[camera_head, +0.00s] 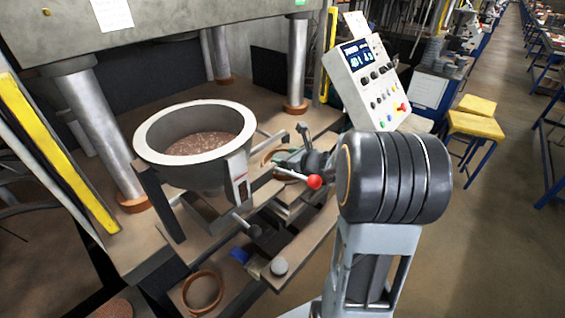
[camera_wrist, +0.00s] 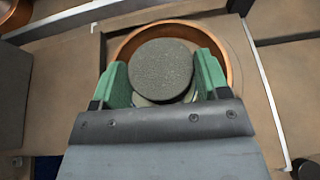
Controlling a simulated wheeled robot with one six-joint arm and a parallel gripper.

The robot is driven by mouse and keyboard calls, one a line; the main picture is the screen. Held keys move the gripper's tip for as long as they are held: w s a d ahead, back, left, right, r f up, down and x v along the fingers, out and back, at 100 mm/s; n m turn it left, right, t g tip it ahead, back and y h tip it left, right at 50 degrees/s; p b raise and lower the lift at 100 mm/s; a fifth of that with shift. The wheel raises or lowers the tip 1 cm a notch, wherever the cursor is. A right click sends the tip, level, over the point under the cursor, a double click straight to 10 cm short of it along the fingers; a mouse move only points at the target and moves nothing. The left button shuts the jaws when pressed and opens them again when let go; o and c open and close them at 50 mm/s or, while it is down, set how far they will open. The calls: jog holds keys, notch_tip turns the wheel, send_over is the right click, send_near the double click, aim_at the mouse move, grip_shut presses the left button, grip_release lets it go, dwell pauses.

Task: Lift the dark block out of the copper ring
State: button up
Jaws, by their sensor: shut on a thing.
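The dark block (camera_wrist: 163,66) is a round, speckled grey-black disc in the wrist view. My gripper (camera_wrist: 162,76) has green fingers, one on each side of the block, and is shut on it. The copper ring (camera_wrist: 232,62) surrounds the block in this view, with its far and side rims showing; its near part is hidden by my gripper. How high the block sits relative to the rim cannot be told. In the head view, my gripper (camera_head: 290,158) is partly hidden among the arm parts, right of the large bowl, and the block cannot be made out.
A large grey bowl (camera_head: 152,163) with brown grains stands left of my gripper. Another copper ring (camera_head: 188,300) lies at the front of the bench. Metal press columns (camera_head: 297,65) rise behind, and a control panel (camera_head: 368,80) stands at the right.

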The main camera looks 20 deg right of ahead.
jog(key=shift+r, duration=0.5)
notch_tip(320, 180, up, 2)
jog(key=shift+r, duration=0.2)
jog(key=s+d+r, duration=0.3)
jog(key=d+r, duration=0.1)
jog(key=r, duration=0.2)
jog(key=shift+s+d, duration=0.2)
jog(key=shift+s, duration=0.1)
jog(key=s+d+r, duration=0.1)
jog(key=s+d, duration=0.1)
jog(key=s+d+r, duration=0.1)
jog(key=d, duration=0.1)
jog(key=s+d+r+b, duration=0.1)
jog(key=s+d, duration=0.1)
jog(key=shift+s+r, duration=0.3)
jog(key=shift+r, duration=0.05)
jog(key=shift+d, duration=0.1)
notch_tip(320, 180, up, 7)
jog(key=p, duration=0.6)
